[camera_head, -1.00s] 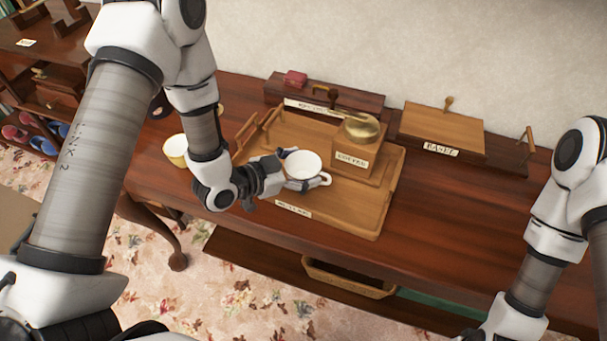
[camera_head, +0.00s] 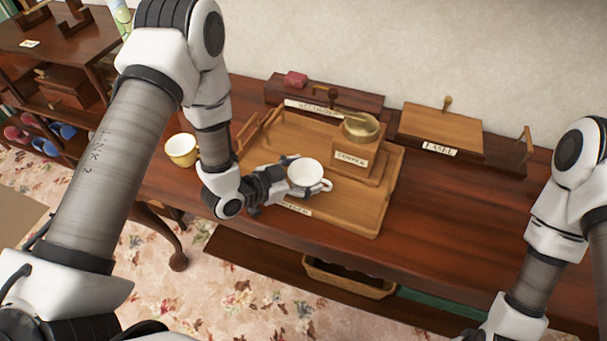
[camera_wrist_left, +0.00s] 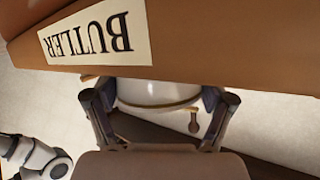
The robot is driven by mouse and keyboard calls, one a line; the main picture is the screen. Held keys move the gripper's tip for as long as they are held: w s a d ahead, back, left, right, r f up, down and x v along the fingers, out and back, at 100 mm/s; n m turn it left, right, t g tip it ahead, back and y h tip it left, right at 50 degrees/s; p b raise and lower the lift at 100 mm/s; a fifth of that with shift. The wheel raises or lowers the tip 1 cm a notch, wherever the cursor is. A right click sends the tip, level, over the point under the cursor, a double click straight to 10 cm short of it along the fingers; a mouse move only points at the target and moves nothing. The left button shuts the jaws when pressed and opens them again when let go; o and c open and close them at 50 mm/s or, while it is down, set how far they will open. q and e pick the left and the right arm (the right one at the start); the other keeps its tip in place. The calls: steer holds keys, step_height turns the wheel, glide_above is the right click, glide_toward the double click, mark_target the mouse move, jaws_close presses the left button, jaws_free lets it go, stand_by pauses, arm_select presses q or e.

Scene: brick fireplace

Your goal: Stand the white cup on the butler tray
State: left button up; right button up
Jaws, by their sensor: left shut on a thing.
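The white cup (camera_head: 306,174), with its handle to the right, is upright over the front part of the wooden butler tray (camera_head: 355,212). My left gripper (camera_head: 300,176) is shut on the cup, with its fingers on either side of the cup's body. In the left wrist view the cup (camera_wrist_left: 158,92) shows between the two fingers, partly hidden by the tray's front edge with its BUTLER label (camera_wrist_left: 92,40). I cannot tell whether the cup's base touches the tray. My right gripper is out of view.
A coffee grinder (camera_head: 352,163) stands on the tray's back right, close to the cup. A yellow cup (camera_head: 181,150) stands left of the tray, near my left arm. The table's right part (camera_head: 460,205) is clear.

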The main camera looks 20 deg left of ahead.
arm_select(q)
steer(key=o, duration=1.1)
steer(key=shift+s+f, duration=0.35)
steer(key=shift+f, duration=0.4)
steer(key=shift+d, duration=0.1)
steer(key=shift+r+p, duration=0.3)
steer(key=shift+r, duration=0.1)
steer(key=shift+a+r, duration=0.15)
steer(key=shift+a, duration=0.05)
steer(key=r+v, duration=0.1)
steer(key=v, duration=1)
steer(key=shift+a, duration=0.15)
steer(key=shift+w, duration=0.1)
